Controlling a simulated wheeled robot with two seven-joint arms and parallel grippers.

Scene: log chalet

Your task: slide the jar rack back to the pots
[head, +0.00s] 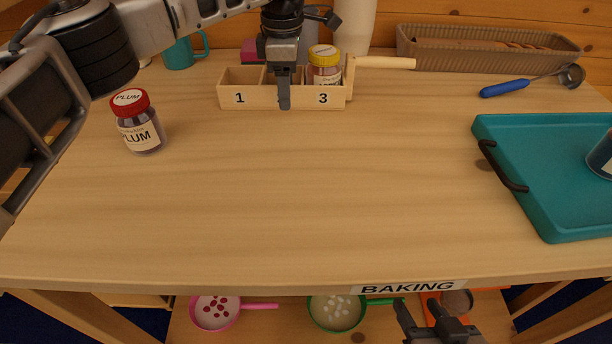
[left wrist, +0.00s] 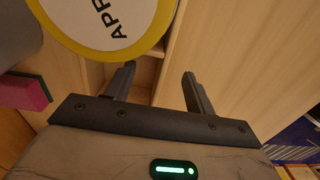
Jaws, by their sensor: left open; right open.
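The wooden jar rack (head: 225,97) stands at the back of the table, with the numbers 1 and 3 showing on its front and a handle (head: 385,63) pointing right. A yellow-lidded jar (head: 324,65) sits in compartment 3; its lid also shows in the left wrist view (left wrist: 105,20). Compartment 1 looks empty. My left gripper (head: 284,98) is open and pointing down at the rack's middle, hiding its number. In the left wrist view its fingers (left wrist: 160,85) stand apart, with the rack's front wall between them. My right gripper (head: 432,318) is open and empty, below the table's front edge.
A red-lidded plum jar (head: 144,134) stands on the table at left. A teal mug (head: 181,53), a pink item (head: 253,53) and a brown basket (head: 490,58) are at the back. A blue-handled ladle (head: 510,88) and a teal tray (head: 545,190) are at right. Pink (head: 234,317) and green (head: 352,322) pans sit below.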

